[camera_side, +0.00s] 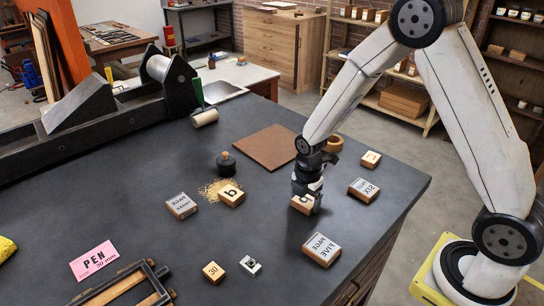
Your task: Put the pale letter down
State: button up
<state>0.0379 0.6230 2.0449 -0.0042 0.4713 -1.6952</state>
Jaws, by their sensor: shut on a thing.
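My gripper (309,186) points straight down over the right part of the dark bench. It is shut on a pale wooden letter block (302,204), whose front face shows a dark letter, partly covered by the fingers. The block is at or just above the bench top; I cannot tell whether it touches. Another wooden letter block (231,197) lies to the left beside a patch of sawdust, and a smaller one (371,159) lies behind to the right.
Word blocks lie around my gripper: FIVE (321,250) in front, SIX (364,190) to the right, a grey one (181,206) to the left.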

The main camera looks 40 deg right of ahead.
aim_at(310, 205)
jog(key=shift+f, duration=0.2)
jog(key=o, duration=1)
jog(key=shift+c, duration=0.2)
jog(key=shift+a+r, duration=0.2)
jog(key=shift+r, duration=3.75)
jog(key=shift+s, duration=0.1)
jog(key=s+m, duration=0.1)
jog(key=r+m, duration=0.1)
jog(key=m, duration=0.1)
jog(key=shift+s+a+m+t, duration=0.15)
jog(key=shift+s+m+t, duration=0.15)
jog(key=shift+s, duration=0.1)
jog(key=s+r+m+t, duration=0.1)
jog(key=s+m+t, duration=0.1)
jog(key=s+m, duration=0.7)
jog(key=m, duration=0.6)
jog(key=shift+a+r, duration=0.35)
jog(key=shift+a, duration=0.05)
